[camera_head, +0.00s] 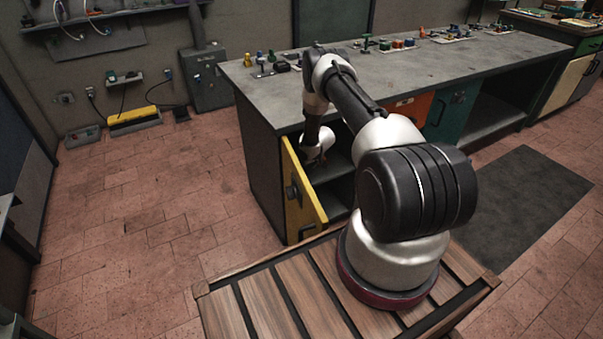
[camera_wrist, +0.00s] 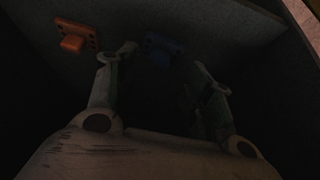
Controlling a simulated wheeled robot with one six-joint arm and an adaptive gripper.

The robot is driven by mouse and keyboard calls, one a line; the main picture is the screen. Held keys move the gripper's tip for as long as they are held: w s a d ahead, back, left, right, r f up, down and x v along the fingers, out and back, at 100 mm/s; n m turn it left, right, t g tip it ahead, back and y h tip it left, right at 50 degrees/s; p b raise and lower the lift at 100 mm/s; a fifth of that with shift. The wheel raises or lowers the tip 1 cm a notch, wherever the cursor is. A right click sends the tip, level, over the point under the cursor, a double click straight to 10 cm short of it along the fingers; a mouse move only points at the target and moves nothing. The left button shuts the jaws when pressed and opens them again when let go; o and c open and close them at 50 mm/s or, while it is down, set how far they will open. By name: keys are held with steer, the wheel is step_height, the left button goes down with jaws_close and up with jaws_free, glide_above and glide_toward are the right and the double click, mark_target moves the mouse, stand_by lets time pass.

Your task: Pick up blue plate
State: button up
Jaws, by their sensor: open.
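In the wrist view a dark blue plate (camera_wrist: 162,52) with a raised block lies inside the dim cabinet, ahead of my gripper (camera_wrist: 170,70). The plate sits between the two fingertips in the picture, and I cannot tell how far beyond them it is. My gripper is open, with its fingers spread and nothing visible held between them. In the head view my gripper (camera_head: 318,155) reaches into the open cabinet below the worktop. The blue plate is hidden in that view.
An orange plate (camera_wrist: 76,36) lies left of the blue one. The cabinet's yellow door (camera_head: 303,190) stands open close to my arm. The grey worktop (camera_head: 400,80) above carries several small parts along its back. Cabinet walls close in on both sides.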

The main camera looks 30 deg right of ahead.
steer(key=shift+w, duration=0.45)
steer(key=x, duration=0.5)
jaws_close()
